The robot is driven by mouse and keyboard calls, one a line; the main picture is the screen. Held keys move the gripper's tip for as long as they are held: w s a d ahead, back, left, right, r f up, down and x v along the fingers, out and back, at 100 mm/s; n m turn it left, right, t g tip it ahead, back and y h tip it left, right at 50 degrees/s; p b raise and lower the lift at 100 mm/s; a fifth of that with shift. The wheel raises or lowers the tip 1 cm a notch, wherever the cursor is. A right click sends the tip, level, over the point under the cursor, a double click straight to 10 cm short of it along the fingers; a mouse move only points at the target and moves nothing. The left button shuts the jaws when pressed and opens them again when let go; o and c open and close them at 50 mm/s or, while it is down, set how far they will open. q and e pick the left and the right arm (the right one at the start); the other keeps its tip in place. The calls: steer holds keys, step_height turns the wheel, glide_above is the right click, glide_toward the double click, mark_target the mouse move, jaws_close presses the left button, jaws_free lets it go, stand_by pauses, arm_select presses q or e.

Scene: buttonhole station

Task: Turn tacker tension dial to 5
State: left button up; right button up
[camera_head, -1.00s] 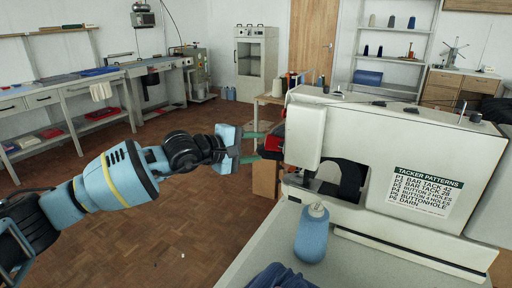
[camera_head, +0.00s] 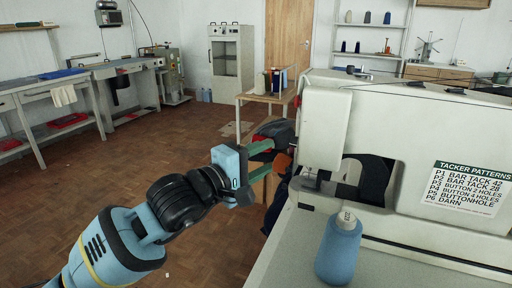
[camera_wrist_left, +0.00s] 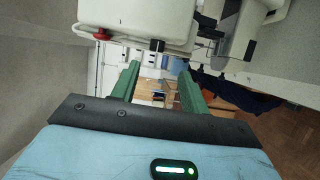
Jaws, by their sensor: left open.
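The white tacker (camera_head: 415,115) stands on its table at the right, with a printed tacker patterns label (camera_head: 467,188) on its side. My left gripper (camera_head: 270,158) is open and empty, left of the tacker's head end. I cannot tell which part is the tension dial, and no dial number is readable.
A blue bottle (camera_head: 339,250) stands on the tacker table (camera_head: 300,245), in front of the machine. Open parquet floor (camera_head: 130,165) lies to the left.

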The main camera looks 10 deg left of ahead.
mark_target(295, 142)
arm_select(q)
steer(key=shift+s+a+r, duration=0.1)
steer(key=shift+r, duration=0.15)
steer(key=x, duration=0.7)
steer(key=shift+w+d+p, duration=0.25)
steer(key=shift+w+p, duration=0.1)
